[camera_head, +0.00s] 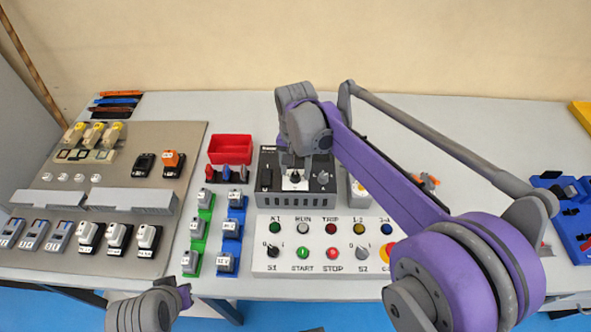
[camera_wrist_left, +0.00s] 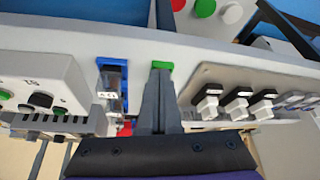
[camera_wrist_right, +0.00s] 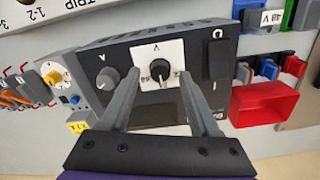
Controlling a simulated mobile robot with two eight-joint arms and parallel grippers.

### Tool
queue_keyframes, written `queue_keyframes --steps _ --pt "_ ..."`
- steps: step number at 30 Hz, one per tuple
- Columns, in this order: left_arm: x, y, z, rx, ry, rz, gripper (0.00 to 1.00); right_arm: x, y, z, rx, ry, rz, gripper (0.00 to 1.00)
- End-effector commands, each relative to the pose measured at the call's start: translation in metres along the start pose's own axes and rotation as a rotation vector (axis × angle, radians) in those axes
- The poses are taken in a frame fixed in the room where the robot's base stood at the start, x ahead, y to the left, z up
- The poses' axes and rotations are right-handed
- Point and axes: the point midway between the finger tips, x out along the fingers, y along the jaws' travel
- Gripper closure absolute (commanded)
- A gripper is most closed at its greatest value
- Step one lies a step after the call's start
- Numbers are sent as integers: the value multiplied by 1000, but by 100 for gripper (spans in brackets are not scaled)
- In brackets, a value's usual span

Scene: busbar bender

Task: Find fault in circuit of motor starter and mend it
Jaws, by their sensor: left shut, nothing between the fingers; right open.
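The black tester box (camera_head: 267,160) stands mid-table, with a dark knob on a white plate (camera_head: 295,184). My right gripper (camera_head: 294,168) reaches down over that knob. In the right wrist view its open fingers (camera_wrist_right: 158,82) stand either side of the knob (camera_wrist_right: 160,72); contact cannot be told. My left gripper (camera_head: 186,292) is shut and empty near the table's front edge, by the green and blue blocks. The left wrist view shows its closed fingers (camera_wrist_left: 160,85) in front of a green block (camera_wrist_left: 162,66). The white control panel (camera_head: 262,264) has lamps, START and STOP buttons and selectors.
The grey mounting board (camera_head: 185,140) at left carries relays, grey ducts and breakers. A red bin (camera_head: 230,149) stands behind the blue blocks (camera_head: 233,230). Blue trays (camera_head: 571,215) lie at far right.

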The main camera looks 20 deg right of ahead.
Motion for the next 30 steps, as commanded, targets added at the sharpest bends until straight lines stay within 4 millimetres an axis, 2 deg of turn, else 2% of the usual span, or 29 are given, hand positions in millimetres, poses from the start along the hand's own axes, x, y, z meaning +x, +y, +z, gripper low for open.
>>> queue_keyframes --steps 9,15,20,30 --pt "-5 0 -4 0 3 0 100 -63 0 0 0 0 0 38" --pt "-7 0 -6 0 4 0 100 -92 0 0 0 0 0 38" --pt "-7 0 -6 0 4 0 100 -99 0 0 0 0 0 38" --pt "-7 0 -6 0 4 0 100 -99 0 0 0 0 0 38"
